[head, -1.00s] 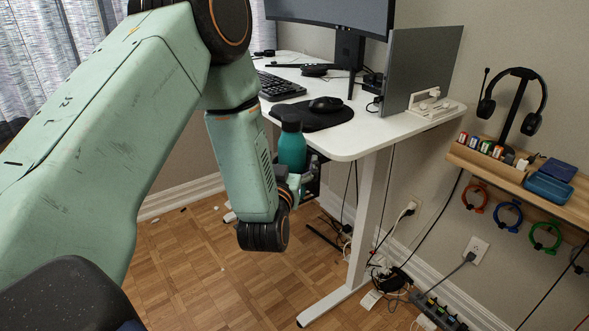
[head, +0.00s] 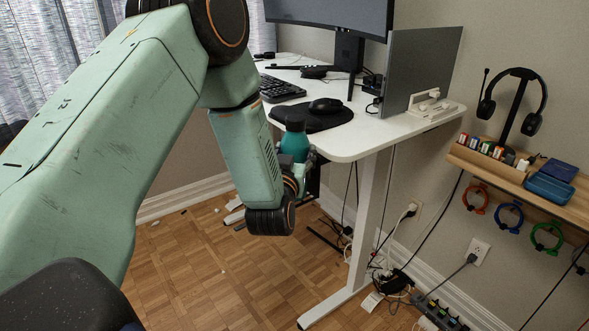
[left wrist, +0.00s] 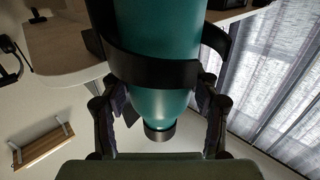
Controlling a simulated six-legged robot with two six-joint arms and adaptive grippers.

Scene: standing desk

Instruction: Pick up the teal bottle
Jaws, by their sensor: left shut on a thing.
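The teal bottle (head: 294,146) with a dark cap shows in the head view in front of the desk's near edge, partly hidden by my arm and gripper. My left gripper (head: 306,176) is shut on it. In the left wrist view the teal bottle (left wrist: 158,70) fills the middle, with its dark cap toward the bottom of the picture. The black fingers of my left gripper (left wrist: 155,72) close around its sides. I cannot tell whether the bottle's base touches anything. My right gripper is not in view.
The white desk (head: 375,140) holds a keyboard (head: 280,88), a mouse (head: 325,104) on a black mat, a monitor and a grey panel (head: 422,68). A wooden shelf (head: 510,178) with headphones is on the right wall. Cables lie on the floor under the desk.

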